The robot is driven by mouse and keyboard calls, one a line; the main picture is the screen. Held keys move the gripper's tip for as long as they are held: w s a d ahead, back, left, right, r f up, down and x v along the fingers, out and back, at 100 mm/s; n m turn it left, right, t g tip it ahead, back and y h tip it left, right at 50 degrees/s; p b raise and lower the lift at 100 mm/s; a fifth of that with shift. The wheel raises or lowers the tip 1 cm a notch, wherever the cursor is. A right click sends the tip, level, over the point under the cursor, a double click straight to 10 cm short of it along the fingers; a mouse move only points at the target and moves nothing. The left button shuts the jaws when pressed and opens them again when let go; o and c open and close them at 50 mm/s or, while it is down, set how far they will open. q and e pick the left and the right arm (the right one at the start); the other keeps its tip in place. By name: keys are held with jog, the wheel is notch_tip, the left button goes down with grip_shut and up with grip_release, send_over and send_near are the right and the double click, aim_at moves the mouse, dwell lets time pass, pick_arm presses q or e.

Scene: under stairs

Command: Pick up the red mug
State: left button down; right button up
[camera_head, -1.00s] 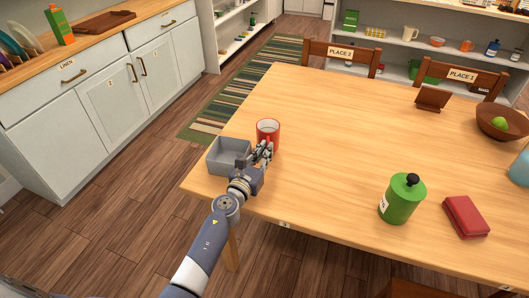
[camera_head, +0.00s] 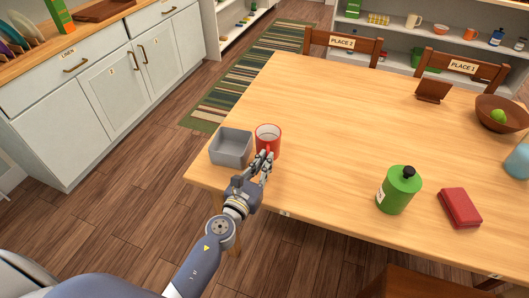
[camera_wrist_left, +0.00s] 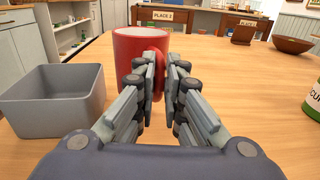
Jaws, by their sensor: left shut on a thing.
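The red mug (camera_head: 267,139) stands upright near the left end of the wooden table, its inside pale. It also shows in the left wrist view (camera_wrist_left: 133,50), straight ahead of the fingers. My left gripper (camera_head: 264,161) is at the mug's near side, with its fingers on both sides of the handle. In the left wrist view the fingers (camera_wrist_left: 160,75) are closed on the red handle (camera_wrist_left: 158,84), which is partly hidden between them. The mug appears to rest on the table. My right gripper is not in view.
A grey open box (camera_head: 232,147) stands close left of the mug at the table's edge. A bowl (camera_head: 500,114) is farther right. The table's middle is clear.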

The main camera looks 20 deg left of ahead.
pick_arm(q)
jog(key=shift+s+d+r, duration=0.1)
jog(key=shift+s+d, duration=0.15)
jog(key=shift+s, duration=0.65)
jog(key=shift+s+d+r, duration=0.15)
jog(key=shift+s+d, duration=0.1)
jog(key=shift+s, duration=0.6)
jog(key=shift+s+d+r, duration=0.1)
jog(key=shift+s+d, duration=0.15)
jog(key=shift+s, duration=0.65)
jog(key=c, duration=2.3)
grip_release()
grip_shut()
jog(key=shift+s, duration=0.1)
